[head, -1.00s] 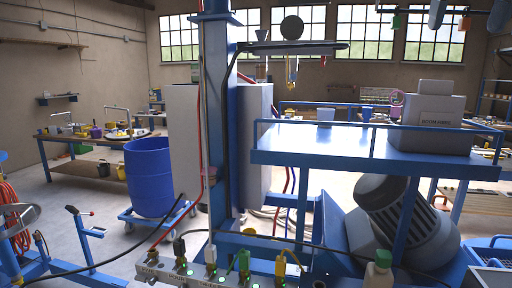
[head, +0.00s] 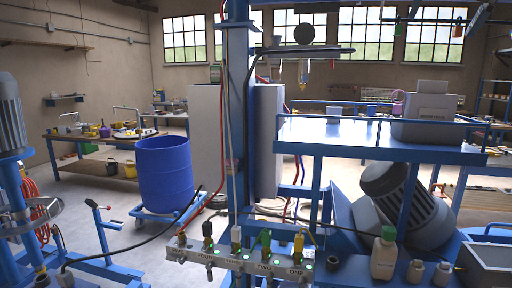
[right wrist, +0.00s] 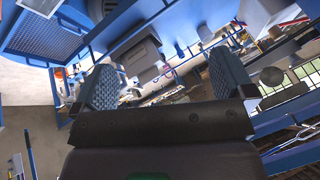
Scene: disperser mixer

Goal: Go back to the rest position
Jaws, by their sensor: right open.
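My right gripper (right wrist: 165,82) shows in the right wrist view. Its two blue-grey ribbed fingers are wide apart, with nothing between them. Beyond them that view shows blue frame parts, a grey box and shelves, all at a steep tilt. In the head view I cannot make out either gripper clearly. My left gripper is not in view. The blue mixer column (head: 237,120) stands at the centre of the head view, with a row of labelled connectors (head: 240,257) low in front of it.
A blue drum (head: 165,172) stands on a wheeled dolly at left. A blue platform (head: 350,133) carrying a grey box (head: 425,118) is at right, above a large grey motor (head: 408,195). Floor shows around the drum.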

